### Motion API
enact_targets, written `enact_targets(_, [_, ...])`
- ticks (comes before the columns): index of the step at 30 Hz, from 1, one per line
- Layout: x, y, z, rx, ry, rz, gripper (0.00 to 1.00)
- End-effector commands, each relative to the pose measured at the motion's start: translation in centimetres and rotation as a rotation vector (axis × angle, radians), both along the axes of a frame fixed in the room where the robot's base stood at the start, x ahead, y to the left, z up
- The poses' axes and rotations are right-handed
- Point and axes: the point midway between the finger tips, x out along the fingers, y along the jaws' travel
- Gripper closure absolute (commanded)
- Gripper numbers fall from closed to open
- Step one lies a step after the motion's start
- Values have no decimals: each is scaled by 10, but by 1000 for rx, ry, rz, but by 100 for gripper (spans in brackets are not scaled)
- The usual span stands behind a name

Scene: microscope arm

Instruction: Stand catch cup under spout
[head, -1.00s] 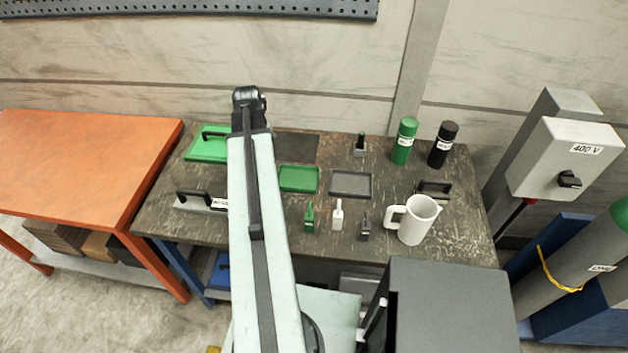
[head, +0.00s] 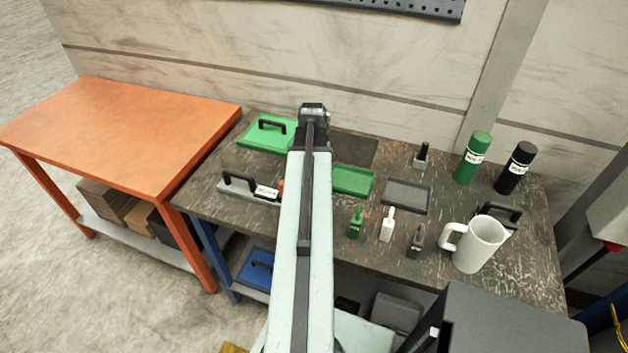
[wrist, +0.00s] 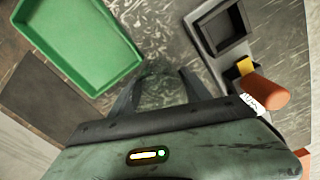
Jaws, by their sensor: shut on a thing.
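In the wrist view my gripper (wrist: 158,88) has its two dark fingers apart, closed on a clear, see-through thing (wrist: 160,91) that looks like the catch cup. Its outline is faint against the mottled worktop. To its right is a grey fixture (wrist: 212,62) with a square dark recess, a yellow part (wrist: 245,66) and an orange cylinder (wrist: 266,95). I cannot tell which part is the spout. In the head view my arm hides the gripper and the cup; the fixture (head: 232,196) shows just left of the arm.
A green tray (wrist: 78,42) lies left of the gripper in the wrist view. On the workbench (head: 520,270) stand a white jug (head: 478,246), a green can (head: 472,160), a black can (head: 515,169) and small bottles (head: 387,226). An orange table (head: 120,130) adjoins at left.

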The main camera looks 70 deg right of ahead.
Motion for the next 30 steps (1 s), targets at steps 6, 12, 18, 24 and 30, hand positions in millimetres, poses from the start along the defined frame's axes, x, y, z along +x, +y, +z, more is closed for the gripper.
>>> enact_targets(6, [0, 0, -4, 0, 0, 0, 84])
enact_targets(12, [0, 0, -2, 0, 0, -1, 22])
enact_targets(18, [-1, 0, -1, 0, 0, -1, 22])
enact_targets(24, [-1, 0, 15, 0, 0, -1, 22])
enact_targets(30, [-1, 0, 54, 0, 0, -2, 22])
